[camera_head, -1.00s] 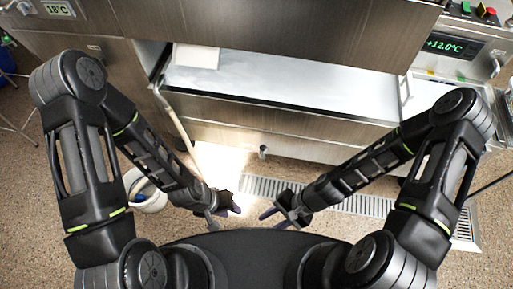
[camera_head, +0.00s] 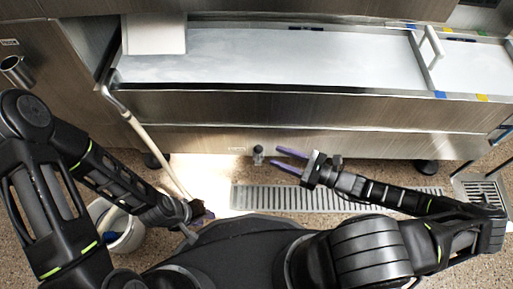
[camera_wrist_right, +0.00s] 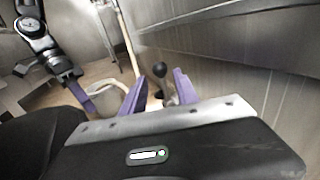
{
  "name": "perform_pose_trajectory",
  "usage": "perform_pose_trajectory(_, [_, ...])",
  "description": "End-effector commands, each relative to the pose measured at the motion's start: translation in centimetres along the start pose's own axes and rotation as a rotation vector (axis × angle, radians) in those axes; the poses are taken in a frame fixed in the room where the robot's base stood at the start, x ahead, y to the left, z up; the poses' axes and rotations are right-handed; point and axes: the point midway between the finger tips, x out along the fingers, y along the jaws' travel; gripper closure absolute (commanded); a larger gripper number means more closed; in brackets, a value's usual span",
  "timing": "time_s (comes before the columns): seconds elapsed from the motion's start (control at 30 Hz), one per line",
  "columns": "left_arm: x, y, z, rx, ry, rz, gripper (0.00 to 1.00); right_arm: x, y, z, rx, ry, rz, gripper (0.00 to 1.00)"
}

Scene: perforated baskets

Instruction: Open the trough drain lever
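The trough drain lever (camera_head: 258,155) is a small dark-knobbed handle low on the front of the steel trough (camera_head: 300,108). My right gripper (camera_head: 275,157) is open, its purple fingers pointing left towards the lever from just right of it. In the right wrist view the lever's black ball knob (camera_wrist_right: 159,71) shows between and beyond the open fingertips, with a visible gap to the fingers in the head view. My left gripper (camera_head: 204,216) is low at the left, away from the lever; its finger gap cannot be made out.
A floor drain grate (camera_head: 300,198) lies below the right gripper. A pale-handled pole (camera_head: 150,140) leans on the trough's left end. A white bucket (camera_head: 122,238) stands beside my left arm. The floor around the lever is clear.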

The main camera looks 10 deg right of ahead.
Motion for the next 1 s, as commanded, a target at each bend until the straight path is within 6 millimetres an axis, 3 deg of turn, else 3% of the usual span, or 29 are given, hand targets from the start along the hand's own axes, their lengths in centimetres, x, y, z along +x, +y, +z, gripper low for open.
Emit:
perform_pose_trajectory(0.27, [0.6, -0.2, 0.0, 0.000, 0.002, 0.000, 0.70, 1.5, 0.1, -0.2, -0.001, -0.001, 0.003, 0.64])
perform_pose_trajectory(0.7, [2.5, -0.8, -0.2, -0.001, 0.012, 0.000, 0.70, 7.5, 0.1, -0.2, -0.001, 0.001, 0.003, 0.64])
perform_pose_trajectory(1.0, [2.5, -0.7, -0.2, -0.001, 0.013, 0.000, 0.70, 7.9, 0.1, -0.1, -0.001, 0.002, 0.003, 0.64])
